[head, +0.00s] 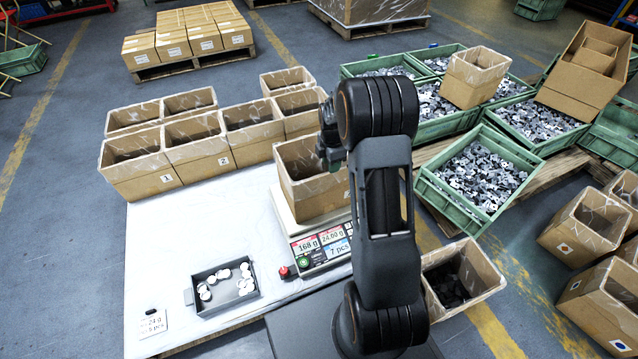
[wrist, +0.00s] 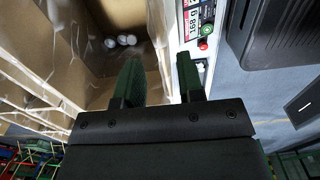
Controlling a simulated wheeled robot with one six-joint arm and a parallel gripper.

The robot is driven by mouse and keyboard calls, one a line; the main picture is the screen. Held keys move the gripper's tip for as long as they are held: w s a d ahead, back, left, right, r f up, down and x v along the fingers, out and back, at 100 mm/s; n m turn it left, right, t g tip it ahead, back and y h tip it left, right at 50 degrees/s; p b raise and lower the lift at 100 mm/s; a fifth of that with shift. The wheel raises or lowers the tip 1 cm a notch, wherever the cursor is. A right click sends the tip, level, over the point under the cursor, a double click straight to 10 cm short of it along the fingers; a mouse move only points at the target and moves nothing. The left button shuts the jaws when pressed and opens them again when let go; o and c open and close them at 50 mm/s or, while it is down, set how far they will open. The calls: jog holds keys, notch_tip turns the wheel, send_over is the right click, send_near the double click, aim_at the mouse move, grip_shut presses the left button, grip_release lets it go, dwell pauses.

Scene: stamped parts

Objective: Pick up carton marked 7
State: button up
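I can read no 7 on any carton. An open brown carton (head: 312,203) stands on the scale (head: 283,217), partly hidden by my arm, and no number shows on it. In the wrist view this carton (wrist: 98,62) has a few white round pieces (wrist: 121,40) inside. My gripper (wrist: 160,70) is open at its rim, with one finger over the inside and the other outside the wall. The fingers look apart from the wall. In the head view my gripper (head: 328,150) is mostly hidden behind my arm. The scale display (head: 322,246) reads 168 g, 24.00 g and 7 pcs.
Cartons marked 1 (head: 140,172) and 2 (head: 200,150) stand with several others behind the scale. A dark tray (head: 205,310) with white pieces lies on the white table (head: 160,240). Green crates (head: 480,190) of metal parts stand right. The table's middle left is clear.

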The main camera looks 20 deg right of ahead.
notch_tip(320, 180, down, 8)
jog(key=b, duration=0.3)
jog(key=shift+f+b, duration=0.2)
jog(key=shift+b, duration=0.1)
grip_shut()
dwell(1.4)
